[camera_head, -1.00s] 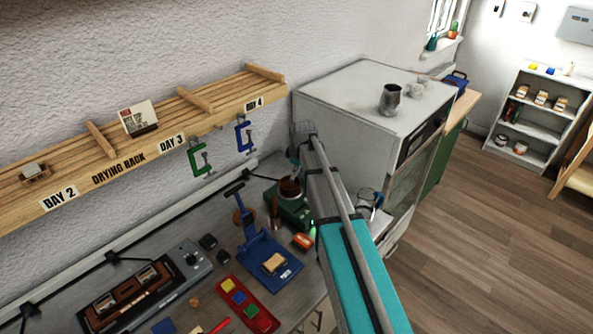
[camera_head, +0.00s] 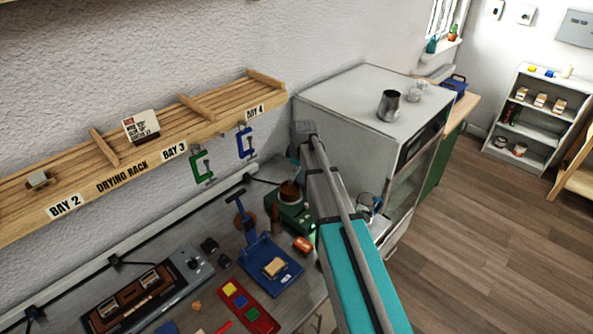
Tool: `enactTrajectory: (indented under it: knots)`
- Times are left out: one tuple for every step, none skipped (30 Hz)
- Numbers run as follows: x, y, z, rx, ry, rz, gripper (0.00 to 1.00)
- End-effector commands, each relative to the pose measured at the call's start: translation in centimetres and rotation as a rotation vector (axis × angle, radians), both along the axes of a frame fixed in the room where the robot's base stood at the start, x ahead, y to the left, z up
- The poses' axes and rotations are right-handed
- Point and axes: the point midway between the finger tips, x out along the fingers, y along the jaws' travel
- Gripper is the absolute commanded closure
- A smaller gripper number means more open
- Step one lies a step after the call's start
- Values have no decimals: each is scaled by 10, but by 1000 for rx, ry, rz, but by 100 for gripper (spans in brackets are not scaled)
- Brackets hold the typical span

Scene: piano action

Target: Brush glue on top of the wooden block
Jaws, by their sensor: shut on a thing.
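A small wooden block (camera_head: 274,267) lies on the plate of a blue press-like stand (camera_head: 262,252) on the grey workbench. A dark brown glue pot (camera_head: 291,193) sits on a green base (camera_head: 292,217) behind it, near the wall. My arm reaches up from the lower right, and my gripper (camera_head: 294,158) points down just above the pot. It is shut on a thin tool, likely the brush, whose lower end seems to be at the pot. The arm hides part of the gripper, and the brush tip cannot be made out.
A wooden drying rack (camera_head: 110,161) with green (camera_head: 201,167) and blue (camera_head: 245,143) clamps hangs above the bench. A white cabinet (camera_head: 335,95) stands right of the pot. A red tray (camera_head: 247,306), an orange item (camera_head: 303,244) and a control box (camera_head: 192,263) crowd the bench.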

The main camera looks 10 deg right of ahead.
Motion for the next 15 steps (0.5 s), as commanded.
enactTrajectory:
  knots:
    - [0,0,6,0,0,0,100]
    - [0,0,8,0,0,0,100]
    - [0,0,10,0,0,0,100]
    - [0,0,12,0,0,0,100]
    - [0,0,13,0,0,0,100]
    - [0,0,16,0,0,0,100]
    - [0,0,17,0,0,0,100]
    - [0,0,19,0,0,0,100]
    - [0,0,21,0,0,0,100]
    - [0,0,23,0,0,0,100]
    - [0,0,25,0,0,0,100]
    - [0,0,27,0,0,0,100]
    - [0,0,29,0,0,0,100]
    - [0,0,30,0,0,0,100]
    - [0,0,32,0,0,0,100]
